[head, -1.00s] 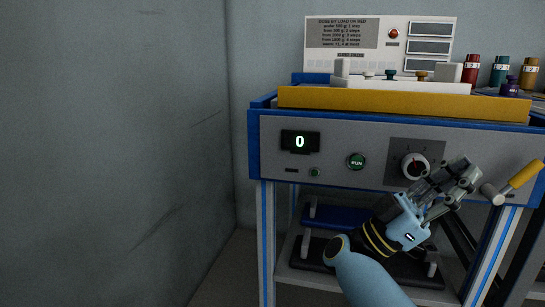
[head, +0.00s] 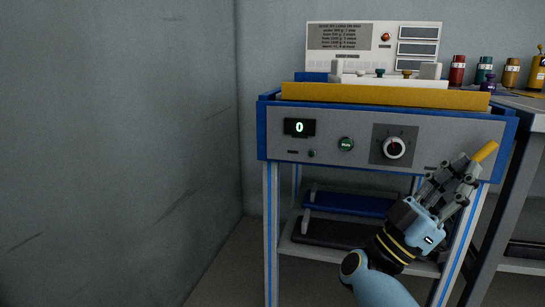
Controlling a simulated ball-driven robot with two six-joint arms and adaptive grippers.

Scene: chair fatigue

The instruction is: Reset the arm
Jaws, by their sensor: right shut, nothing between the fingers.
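The testing machine has a grey front panel (head: 345,172) in a blue frame. Its display (head: 299,127) reads 0. A yellow-ended lever handle (head: 486,151) sticks up and to the right at the panel's right end. Its grey shaft is hidden behind my right gripper (head: 468,166). The right gripper is shut, its fingertips just below and left of the yellow grip in the picture. I cannot tell whether they touch it. My left gripper is not in view.
A green run button (head: 346,144) and a black-and-white dial (head: 394,148) are left of my gripper. A yellow bar (head: 385,95) runs along the machine's top. Red (head: 457,70) and teal (head: 483,70) containers stand at the back right. A wall fills the left.

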